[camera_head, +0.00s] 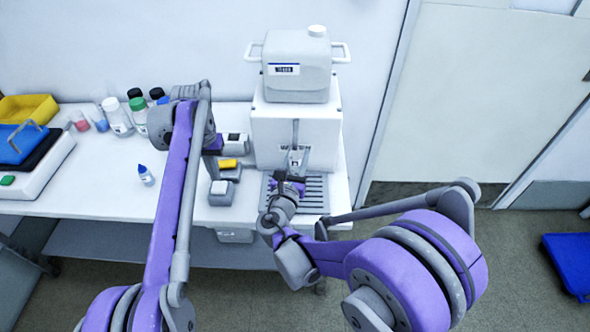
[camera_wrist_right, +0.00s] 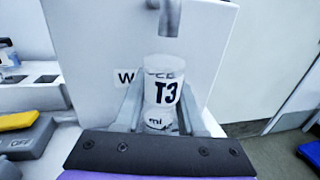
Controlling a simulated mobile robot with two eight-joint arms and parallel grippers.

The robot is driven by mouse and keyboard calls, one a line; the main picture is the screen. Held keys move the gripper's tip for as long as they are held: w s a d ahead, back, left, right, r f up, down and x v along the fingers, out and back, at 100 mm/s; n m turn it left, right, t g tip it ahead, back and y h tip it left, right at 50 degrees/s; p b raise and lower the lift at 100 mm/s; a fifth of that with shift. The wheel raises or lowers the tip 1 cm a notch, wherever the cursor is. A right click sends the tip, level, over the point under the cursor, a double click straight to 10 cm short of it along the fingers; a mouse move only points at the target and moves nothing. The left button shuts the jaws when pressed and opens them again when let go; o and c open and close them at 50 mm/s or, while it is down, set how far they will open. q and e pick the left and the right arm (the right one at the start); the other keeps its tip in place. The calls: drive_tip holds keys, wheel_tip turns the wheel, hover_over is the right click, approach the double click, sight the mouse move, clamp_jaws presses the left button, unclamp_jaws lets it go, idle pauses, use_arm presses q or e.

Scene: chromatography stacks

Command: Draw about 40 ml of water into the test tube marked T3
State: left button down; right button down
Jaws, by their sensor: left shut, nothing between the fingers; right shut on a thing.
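The tube marked T3 (camera_wrist_right: 161,95) stands upright between the fingers of my right gripper (camera_wrist_right: 160,112), which is shut on it. Its mouth is just below the metal spout (camera_wrist_right: 170,18) of the white water dispenser (camera_head: 268,122). I cannot tell its water level. In the head view my right gripper (camera_head: 297,160) is above the slotted drip tray (camera_head: 312,193). My left gripper (camera_head: 212,160) is shut and empty, left of the dispenser, near a grey switch box with a yellow button (camera_head: 228,164). The yellow button also shows in the right wrist view (camera_wrist_right: 18,120), near the word OFF.
Another grey box (camera_head: 221,192) sits in front of the yellow-button box, and a small device (camera_head: 236,144) behind it. Several bottles (camera_head: 118,118), a yellow tray (camera_head: 28,108) and a blue rack (camera_head: 20,142) are at left.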

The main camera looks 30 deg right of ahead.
use_arm(q)
drive_tip(key=shift+f, duration=0.15)
use_arm(e)
drive_tip(key=s+d+v, duration=0.1)
drive_tip(key=v, duration=0.8)
drive_tip(key=shift+s, duration=0.45)
drive_tip(key=shift+a, duration=0.1)
idle(0.3)
